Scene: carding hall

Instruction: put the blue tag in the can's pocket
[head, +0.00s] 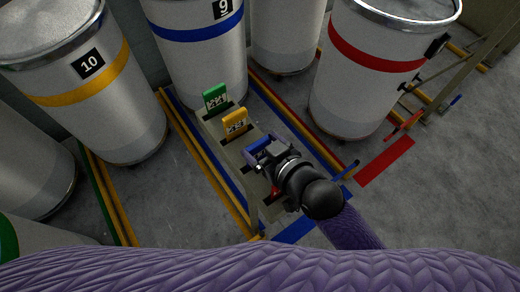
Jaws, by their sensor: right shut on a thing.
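The blue tag (257,146) is at the tips of my right gripper (266,152), which is shut on it. The gripper covers part of the tag. The tag is over the pale tag stand (252,180); whether it still touches its slot I cannot tell. A can with a blue band (200,33) and a number 9 plate stands behind the stand, at top centre. I cannot make out a pocket on it; its top is cut off by the frame. My left gripper is not in view.
A green tag (215,97) and a yellow tag (235,122) stand in the tag stand; a bit of red (276,190) shows below the gripper. A yellow-banded can (85,85) marked 10 is left, a red-banded can (365,75) right. Grey floor is free at lower right.

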